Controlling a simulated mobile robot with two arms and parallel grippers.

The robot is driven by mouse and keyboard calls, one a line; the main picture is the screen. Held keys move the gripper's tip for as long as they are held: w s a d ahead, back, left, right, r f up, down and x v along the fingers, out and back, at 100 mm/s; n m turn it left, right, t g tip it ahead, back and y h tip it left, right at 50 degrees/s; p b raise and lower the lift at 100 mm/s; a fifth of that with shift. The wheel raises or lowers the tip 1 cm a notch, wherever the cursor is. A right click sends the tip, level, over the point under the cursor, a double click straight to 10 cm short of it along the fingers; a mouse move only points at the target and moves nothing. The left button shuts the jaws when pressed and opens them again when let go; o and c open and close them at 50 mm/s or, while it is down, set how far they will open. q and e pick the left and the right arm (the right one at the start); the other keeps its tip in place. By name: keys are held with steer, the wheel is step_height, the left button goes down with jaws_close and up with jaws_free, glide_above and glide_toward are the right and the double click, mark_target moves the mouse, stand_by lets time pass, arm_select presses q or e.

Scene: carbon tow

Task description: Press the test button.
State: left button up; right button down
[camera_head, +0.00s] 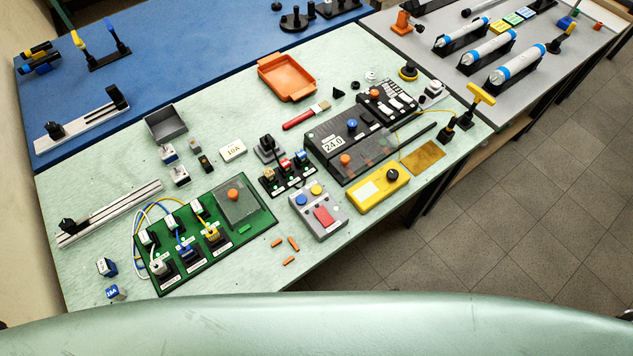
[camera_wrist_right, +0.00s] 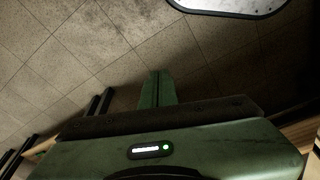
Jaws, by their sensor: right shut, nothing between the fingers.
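The light green worktable (camera_head: 225,100) fills the middle of the head view. A green board (camera_head: 190,278) holds several plugged modules and a grey cover with an orange knob (camera_head: 233,194). A small green piece (camera_head: 244,230) is near that cover. No readable label shows which is the test button. My right gripper (camera_wrist_right: 157,75) is shut and empty in the right wrist view, over floor. My left gripper is not in view.
Several orange pegs lie in front. An orange tray (camera_head: 285,72) is at the back. Tiled floor (camera_head: 480,215) lies beyond the right edge.

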steer(key=w+a+r+t+p, duration=0.1)
steer(key=w+r, duration=0.2)
steer(key=r, duration=0.5)
steer(key=w+a+r+p, duration=0.1)
steer(key=w+r, duration=0.2)
steer(key=r, duration=0.5)
steer(key=w+a+r+n+t+y, duration=0.1)
steer(key=w+a+r, duration=0.2)
steer(key=r, duration=0.1)
steer(key=w+a+r+n+t+y+p, duration=0.1)
steer(key=w+a+r+n, duration=0.1)
steer(key=w+a+r, duration=0.1)
steer(key=w+a+r+n+t+y, duration=0.1)
steer(key=w+a+r, duration=0.2)
steer(key=w+r, duration=0.2)
steer(key=shift+w+a+r+n, duration=0.2)
steer(key=shift+a+r+n, duration=0.1)
steer(key=shift+r+n, duration=0.15)
steer(key=w+a+r+n+y+p, duration=0.1)
steer(key=w+a+r+n+y, duration=0.2)
steer(key=w+a+r+n, duration=0.3)
step_height(320, 180, up, 2)
steer(key=a+n, duration=0.1)
steer(key=n, duration=0.4)
steer(key=shift+w+r+y+p, duration=0.2)
steer(key=shift+w+y+p, duration=0.1)
steer(key=shift+w+p, duration=0.1)
steer(key=shift+a, duration=0.15)
steer(key=shift+f, duration=0.15)
